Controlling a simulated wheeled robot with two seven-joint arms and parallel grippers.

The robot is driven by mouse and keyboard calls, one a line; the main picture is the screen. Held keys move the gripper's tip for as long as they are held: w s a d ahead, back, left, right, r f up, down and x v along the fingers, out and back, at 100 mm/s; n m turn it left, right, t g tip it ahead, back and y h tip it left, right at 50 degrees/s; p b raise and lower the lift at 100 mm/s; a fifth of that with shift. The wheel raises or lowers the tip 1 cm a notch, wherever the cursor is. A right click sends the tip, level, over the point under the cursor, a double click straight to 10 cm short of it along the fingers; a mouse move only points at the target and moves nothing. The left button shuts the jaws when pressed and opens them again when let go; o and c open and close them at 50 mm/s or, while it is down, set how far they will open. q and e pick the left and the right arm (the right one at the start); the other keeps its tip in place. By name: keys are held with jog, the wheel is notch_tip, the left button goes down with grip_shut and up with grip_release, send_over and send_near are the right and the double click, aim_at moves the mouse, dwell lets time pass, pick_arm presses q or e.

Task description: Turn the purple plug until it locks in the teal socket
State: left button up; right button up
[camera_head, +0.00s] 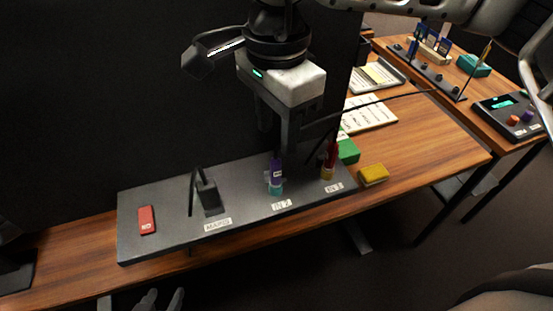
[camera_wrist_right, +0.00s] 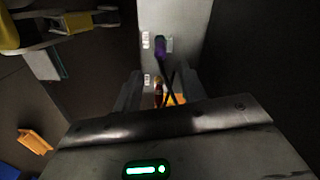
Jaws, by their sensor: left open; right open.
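The purple plug (camera_head: 276,168) stands upright at the teal socket (camera_head: 276,189) on the grey panel. My right gripper (camera_head: 279,145) hangs over the panel, pointing down, open, with a finger close beside the plug's top. I cannot tell whether it touches. Its fingers also show in the right wrist view (camera_wrist_right: 158,82), apart, with nothing clamped between them. My left gripper (camera_head: 163,300) is open and empty at the bottom edge, in front of the table.
A red plug (camera_head: 332,155) in a yellow socket (camera_head: 327,173) stands right of the purple plug. A dark lever-like block (camera_head: 208,195) and a red block (camera_head: 147,219) are on the panel's left. Green (camera_head: 348,151) and yellow (camera_head: 373,175) blocks lie right. Thin dark cables cross nearby.

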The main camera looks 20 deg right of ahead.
aim_at(276, 158)
notch_tip(276, 158, down, 8)
jog(key=shift+f+p, duration=0.15)
jog(key=shift+p, duration=0.25)
pick_arm(q)
jog(key=shift+w+r, duration=0.35)
pick_arm(e)
jog(key=shift+f, duration=0.35)
jog(key=shift+c, duration=0.3)
